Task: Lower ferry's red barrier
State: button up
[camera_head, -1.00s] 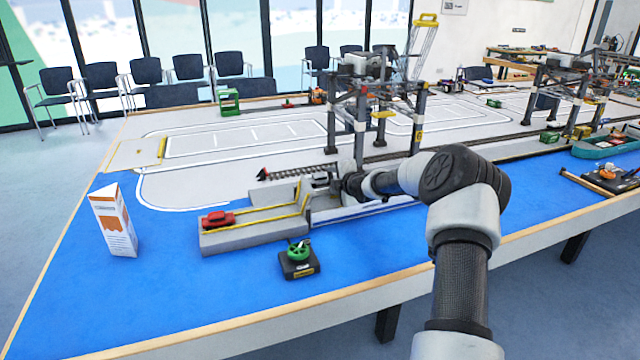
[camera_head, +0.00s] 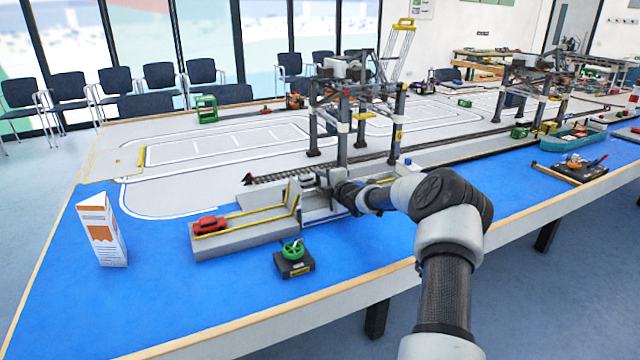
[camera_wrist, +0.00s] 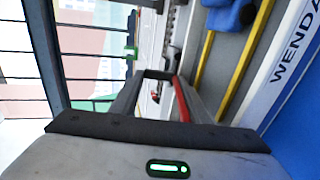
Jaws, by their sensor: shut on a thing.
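The ferry (camera_head: 240,240) is a grey model vessel at the near edge of the mat, with yellow deck strips and a red toy car (camera_head: 208,224) at its left end. Its hull (camera_wrist: 288,62) shows part of the lettering in the wrist view. My gripper (camera_head: 335,184) is low over the ferry's middle, partly hidden by my arm. In the wrist view, my gripper (camera_wrist: 162,76) is shut around a thin red bar, the red barrier (camera_wrist: 183,100), which runs along the right finger. The barrier's far end and hinge are not clear.
A gantry crane (camera_head: 352,105) stands just behind my gripper. A black box with a green wheel (camera_head: 294,262) sits in front of the ferry. A white-orange carton (camera_head: 103,230) stands at the left. Blue mat (camera_head: 160,290) is free around them.

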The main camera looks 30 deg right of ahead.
jog(key=shift+w+a+r, duration=0.15)
jog(key=shift+r, duration=0.2)
jog(key=o, duration=1.4)
jog(key=shift+f, duration=0.3)
jog(key=p+v, duration=0.2)
jog(key=v, duration=1.5)
jog(key=shift+s, duration=0.3)
